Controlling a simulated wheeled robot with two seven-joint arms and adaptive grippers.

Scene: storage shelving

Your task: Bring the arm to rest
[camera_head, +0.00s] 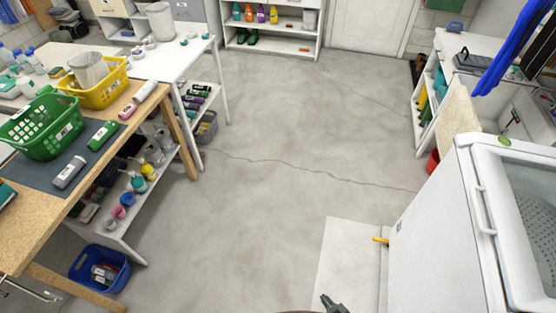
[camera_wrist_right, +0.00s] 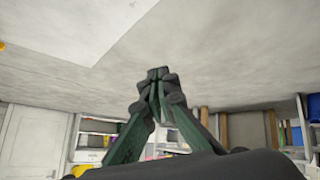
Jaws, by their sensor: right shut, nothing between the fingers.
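Most of my right arm is hidden below the head view. My left gripper does not clearly show in the head view.
A wooden table (camera_head: 30,235) with a green basket (camera_head: 45,125) and a yellow basket (camera_head: 100,88) stands left. A blue bin (camera_head: 98,268) is on the floor. A white chest freezer (camera_head: 435,240) stands right. The grey floor (camera_head: 290,130) between is clear.

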